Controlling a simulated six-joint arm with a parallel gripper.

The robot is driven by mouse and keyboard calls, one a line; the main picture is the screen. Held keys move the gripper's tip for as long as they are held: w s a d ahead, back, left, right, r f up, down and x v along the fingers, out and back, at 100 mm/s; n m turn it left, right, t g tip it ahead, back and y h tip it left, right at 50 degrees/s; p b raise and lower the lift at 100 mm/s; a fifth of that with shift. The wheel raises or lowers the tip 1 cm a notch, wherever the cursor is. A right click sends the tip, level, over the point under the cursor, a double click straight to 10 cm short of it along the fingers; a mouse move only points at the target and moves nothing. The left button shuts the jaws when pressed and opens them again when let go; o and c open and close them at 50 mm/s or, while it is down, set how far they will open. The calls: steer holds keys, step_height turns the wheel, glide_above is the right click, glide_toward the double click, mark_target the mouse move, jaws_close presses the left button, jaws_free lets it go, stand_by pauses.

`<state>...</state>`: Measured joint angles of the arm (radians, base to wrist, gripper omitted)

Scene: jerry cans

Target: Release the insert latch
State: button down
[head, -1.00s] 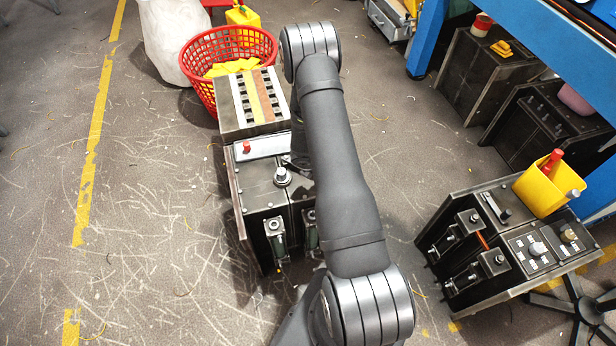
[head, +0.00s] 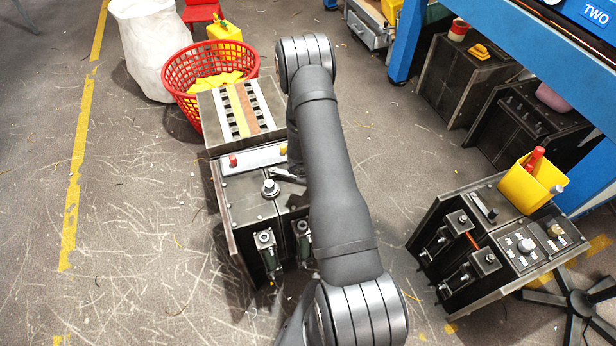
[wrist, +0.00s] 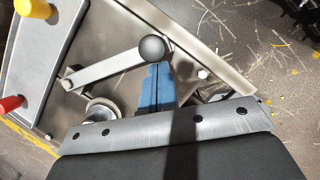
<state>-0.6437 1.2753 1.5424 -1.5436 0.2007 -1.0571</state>
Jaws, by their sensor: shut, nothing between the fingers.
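The latch looks like a flat metal lever (wrist: 105,69) with a black ball knob (wrist: 152,48), on the metal top of a dark machine. Its dark arm shows in the head view (head: 287,175), partly hidden by my arm. My gripper (wrist: 157,82) is shut and empty, with blue fingertips just below the ball knob in the wrist view. I cannot tell whether they touch it. In the head view my gripper is hidden behind my arm.
A yellow knob (wrist: 33,8), a red knob (wrist: 12,103) and a round silver knob (wrist: 103,110) stand near the lever. A red basket (head: 183,72) is behind the machine (head: 238,190). Another machine with a yellow bin (head: 524,190) stands at right. Floor at left is clear.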

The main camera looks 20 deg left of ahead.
steer(key=shift+w+r, duration=0.15)
steer(key=shift+w, duration=0.15)
steer(key=shift+s, duration=0.45)
steer(key=s, duration=0.4)
steer(key=shift+r, duration=0.25)
steer(key=v, duration=0.9)
steer(key=x, duration=0.7)
steer(key=w+x, duration=0.1)
steer(key=x, duration=0.2)
steer(key=shift+w, duration=0.45)
